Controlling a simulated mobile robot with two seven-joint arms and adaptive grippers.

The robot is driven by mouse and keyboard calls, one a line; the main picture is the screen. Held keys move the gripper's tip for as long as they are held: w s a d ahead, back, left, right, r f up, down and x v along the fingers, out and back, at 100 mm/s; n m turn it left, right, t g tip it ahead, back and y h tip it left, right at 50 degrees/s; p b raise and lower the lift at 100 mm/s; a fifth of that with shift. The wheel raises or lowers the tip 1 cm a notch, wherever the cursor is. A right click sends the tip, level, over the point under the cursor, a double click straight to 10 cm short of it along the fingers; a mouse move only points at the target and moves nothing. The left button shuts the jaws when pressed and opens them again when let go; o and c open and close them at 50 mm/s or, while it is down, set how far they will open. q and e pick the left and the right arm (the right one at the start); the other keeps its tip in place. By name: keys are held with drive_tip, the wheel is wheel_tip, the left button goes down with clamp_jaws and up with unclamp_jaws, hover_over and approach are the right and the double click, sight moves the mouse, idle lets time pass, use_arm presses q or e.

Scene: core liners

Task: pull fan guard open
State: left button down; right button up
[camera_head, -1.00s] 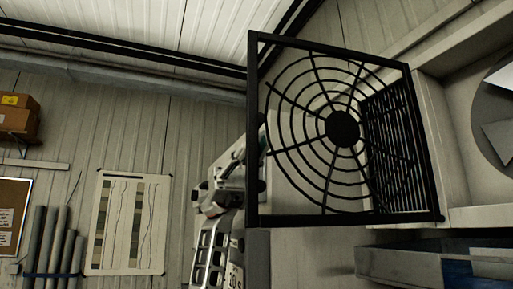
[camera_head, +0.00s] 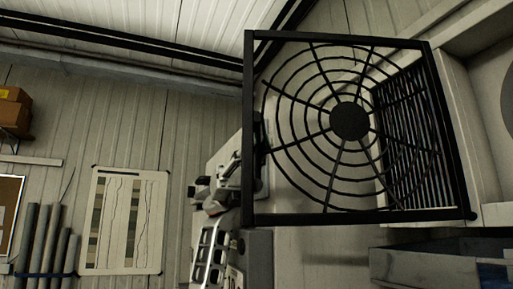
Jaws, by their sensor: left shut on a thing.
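The fan guard (camera_head: 350,121) is a black square frame with concentric rings and spokes around a round hub. It stands swung out from the pale fan housing (camera_head: 472,125), with its right side next to the housing. My left gripper (camera_head: 257,158) is at the left edge of the guard and is shut on it. The frame's left bar and rings hide part of the fingers. My right gripper is not in view.
A dark slatted vent (camera_head: 409,125) shows behind the guard. An open grey bin (camera_head: 430,268) is below the housing at lower right. A paper chart (camera_head: 124,221), grey tubes (camera_head: 48,240) and boxes (camera_head: 14,108) are along the left wall.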

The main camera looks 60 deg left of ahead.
use_arm(q)
drive_tip(key=shift+s, duration=0.1)
drive_tip(key=c, duration=2)
unclamp_jaws()
drive_tip(key=shift+s, duration=0.1)
drive_tip(key=shift+o, duration=0.2)
drive_tip(key=shift+a, duration=0.1)
drive_tip(key=v, duration=0.7)
drive_tip(key=shift+a, duration=0.25)
drive_tip(key=shift+f, duration=0.1)
